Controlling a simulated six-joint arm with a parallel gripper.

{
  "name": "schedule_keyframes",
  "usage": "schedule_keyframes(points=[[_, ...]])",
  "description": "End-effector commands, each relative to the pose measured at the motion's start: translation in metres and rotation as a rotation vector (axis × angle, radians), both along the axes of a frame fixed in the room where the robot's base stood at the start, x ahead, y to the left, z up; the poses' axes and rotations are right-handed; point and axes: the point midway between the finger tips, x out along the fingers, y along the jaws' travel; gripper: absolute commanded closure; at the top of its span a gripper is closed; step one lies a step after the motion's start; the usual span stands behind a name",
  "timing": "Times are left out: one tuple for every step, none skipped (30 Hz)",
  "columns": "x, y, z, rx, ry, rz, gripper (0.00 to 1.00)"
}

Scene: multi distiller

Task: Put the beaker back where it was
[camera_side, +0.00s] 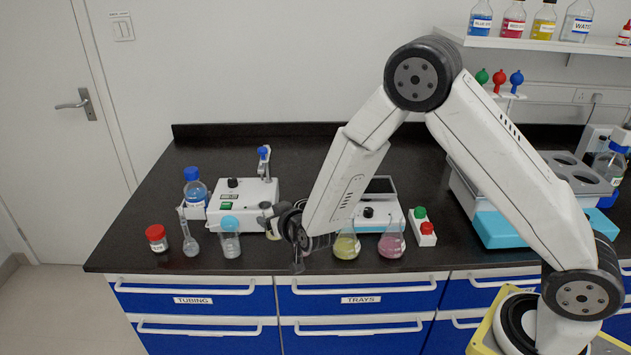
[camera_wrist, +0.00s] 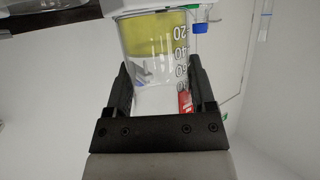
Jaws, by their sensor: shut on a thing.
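A clear glass beaker (camera_wrist: 150,58) with yellow liquid fills the middle of the wrist view. White graduation marks run along its side. My gripper (camera_wrist: 160,78) is shut on it, with a black finger on each side of the glass. In the side view my gripper (camera_side: 268,216) is low over the front of the bench, pointing left. Only a pale yellowish lower part of the beaker (camera_side: 274,236) shows there, mostly hidden by the gripper. I cannot tell whether the beaker touches the bench.
Left of my gripper stand a beaker with a blue top (camera_side: 230,237), a narrow-necked flask (camera_side: 188,232) and a red-capped jar (camera_side: 157,238). A white device (camera_side: 243,197) is behind. Yellow (camera_side: 347,244) and pink (camera_side: 391,242) flasks stand to the right.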

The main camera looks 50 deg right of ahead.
Motion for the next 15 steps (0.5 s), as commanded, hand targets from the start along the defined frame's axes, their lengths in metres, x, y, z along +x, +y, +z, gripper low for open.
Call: schedule_keyframes(points=[[0.005,0.000,-0.007,0.000,0.001,-0.001,1.00],[0.007,0.000,-0.009,0.000,0.000,-0.001,1.00],[0.010,0.000,-0.014,0.000,0.000,-0.001,1.00],[0.013,0.001,-0.017,0.000,0.000,-0.001,1.00],[0.016,0.001,-0.020,0.001,0.000,-0.001,1.00],[0.019,0.001,-0.024,0.000,0.000,-0.001,1.00],[0.022,0.001,-0.027,0.000,-0.001,-0.001,1.00],[0.024,0.001,-0.030,0.000,0.000,-0.001,1.00],[0.027,0.002,-0.033,0.000,-0.001,-0.001,1.00],[0.029,0.002,-0.035,-0.001,-0.001,-0.001,1.00],[0.030,0.002,-0.037,-0.001,-0.001,-0.001,1.00],[0.033,0.002,-0.039,0.000,-0.002,-0.001,1.00],[0.034,0.002,-0.040,-0.001,-0.002,-0.001,1.00],[0.035,0.003,-0.042,-0.001,-0.002,-0.001,1.00],[0.036,0.003,-0.043,-0.001,-0.001,-0.001,1.00]])
